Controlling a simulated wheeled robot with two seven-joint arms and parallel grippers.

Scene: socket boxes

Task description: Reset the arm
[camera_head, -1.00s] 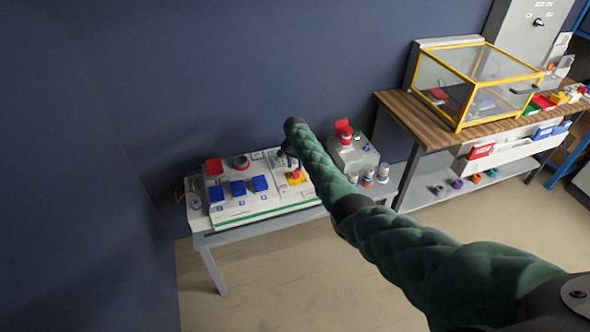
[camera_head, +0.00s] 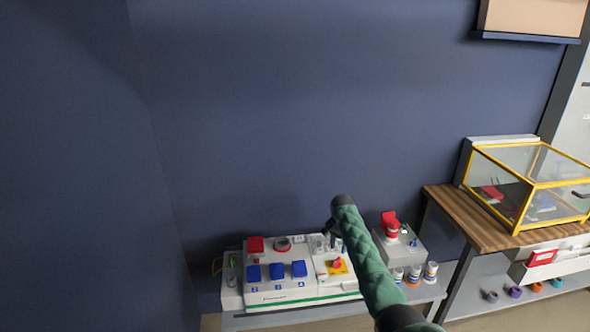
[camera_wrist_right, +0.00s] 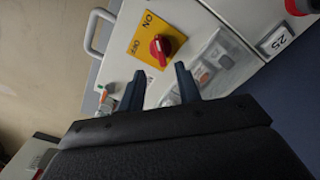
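My right arm, in a green quilted sleeve, reaches over the white socket box (camera_head: 290,297) in the head view. My right gripper (camera_head: 333,238) hangs over the right part of the box, close to the red rotary switch (camera_head: 338,263) on its yellow plate. In the wrist view, the two dark fingers of the right gripper (camera_wrist_right: 160,85) are spread apart with nothing held between them. The red switch (camera_wrist_right: 160,47), with ON and OFF marks, lies just beyond the fingertips. Contact with the panel cannot be told. My left gripper is not in view.
Blue covers (camera_head: 277,271) and a red cover (camera_head: 255,244) sit on the box. A grey box with a red plug (camera_head: 391,225) stands to its right. Farther right, a wooden bench (camera_head: 460,215) carries a yellow-framed clear case (camera_head: 530,185). The wall side above is clear.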

